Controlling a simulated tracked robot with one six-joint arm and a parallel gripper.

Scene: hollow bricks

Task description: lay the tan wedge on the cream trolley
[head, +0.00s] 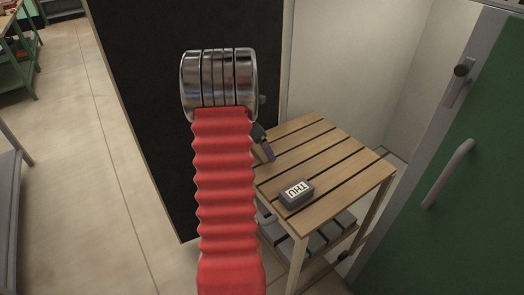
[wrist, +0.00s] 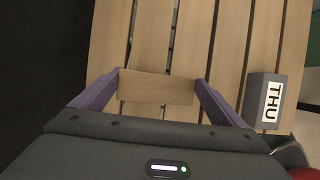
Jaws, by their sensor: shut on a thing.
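The tan wedge (wrist: 156,88) is between the two purple fingers of my gripper (wrist: 157,84) in the wrist view, with a finger against each end. My gripper is shut on it, over the slatted top. The cream trolley (head: 342,168) has a wooden slatted top and stands right of centre in the head view; its slats also fill much of the wrist view (wrist: 152,35). In the head view one purple finger (head: 265,150) shows above the trolley's left side, and the wedge is hidden behind my arm. I cannot tell whether the wedge touches the slats.
A black panel (head: 150,100) stands at the left, and a green door (head: 470,180) at the right. The trolley's right and far slats are clear.

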